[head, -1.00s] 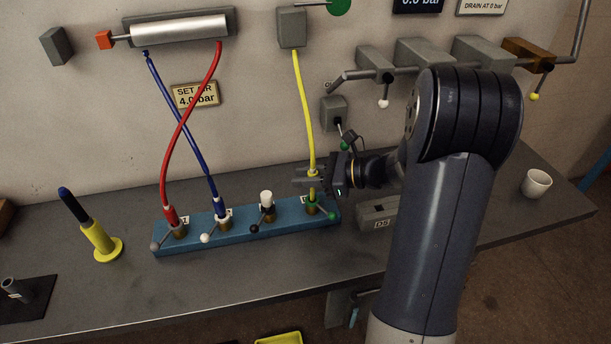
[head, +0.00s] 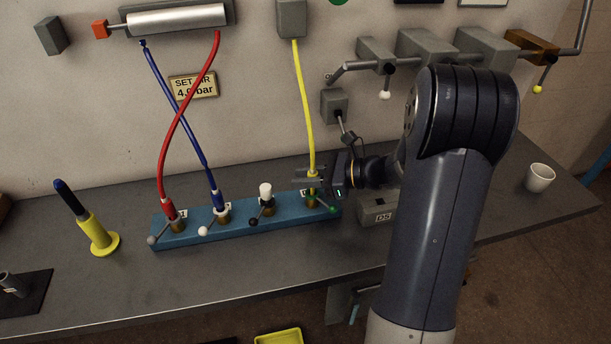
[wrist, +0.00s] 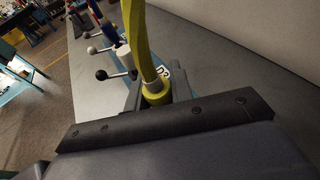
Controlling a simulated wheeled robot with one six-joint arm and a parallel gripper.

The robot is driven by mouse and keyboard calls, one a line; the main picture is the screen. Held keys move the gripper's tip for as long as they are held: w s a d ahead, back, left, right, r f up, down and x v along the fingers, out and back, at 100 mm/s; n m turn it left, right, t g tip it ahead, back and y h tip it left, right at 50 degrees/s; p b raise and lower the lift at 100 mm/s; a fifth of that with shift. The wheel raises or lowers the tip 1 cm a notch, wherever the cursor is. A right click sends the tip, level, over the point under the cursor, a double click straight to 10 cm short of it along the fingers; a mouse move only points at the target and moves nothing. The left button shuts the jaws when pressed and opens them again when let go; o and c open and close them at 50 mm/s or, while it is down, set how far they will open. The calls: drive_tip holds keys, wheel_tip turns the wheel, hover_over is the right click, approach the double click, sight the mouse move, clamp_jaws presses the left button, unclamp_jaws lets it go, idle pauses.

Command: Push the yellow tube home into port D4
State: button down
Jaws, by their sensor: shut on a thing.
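The yellow tube (head: 304,110) hangs from a grey box on the wall down to the right end of the blue manifold (head: 238,224). My gripper (head: 314,180) is shut on the tube's lower end, just above the rightmost port, which has a green-knobbed lever. In the wrist view the yellow tube (wrist: 138,45) runs down into a yellow collar (wrist: 156,92) between my fingers. A label beside it is partly covered and seems to read D3. My fingers hide the port mouth, so I cannot tell how far in the tube sits.
A red hose (head: 164,170) and a blue hose (head: 206,170) run to the left ports. A white-capped port (head: 266,192) stands between blue and yellow. A yellow stand (head: 98,236) is at left, a white cup (head: 540,177) at right.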

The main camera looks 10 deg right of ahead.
drive_tip(key=shift+f+b, duration=0.35)
drive_tip(key=shift+f, duration=0.25)
drive_tip(key=c, duration=1.2)
unclamp_jaws()
drive_tip(key=shift+o, duration=0.2)
drive_tip(key=v, duration=1.1)
drive_tip(key=shift+b, duration=0.35)
drive_tip(key=shift+a, duration=0.15)
drive_tip(key=x, duration=1)
drive_tip(key=shift+w+a+f+p, duration=0.1)
drive_tip(key=shift+w+a+p, duration=0.05)
drive_tip(key=shift+a+p, duration=0.2)
drive_tip(key=shift+r+p, duration=0.35)
drive_tip(key=shift+r, duration=0.1)
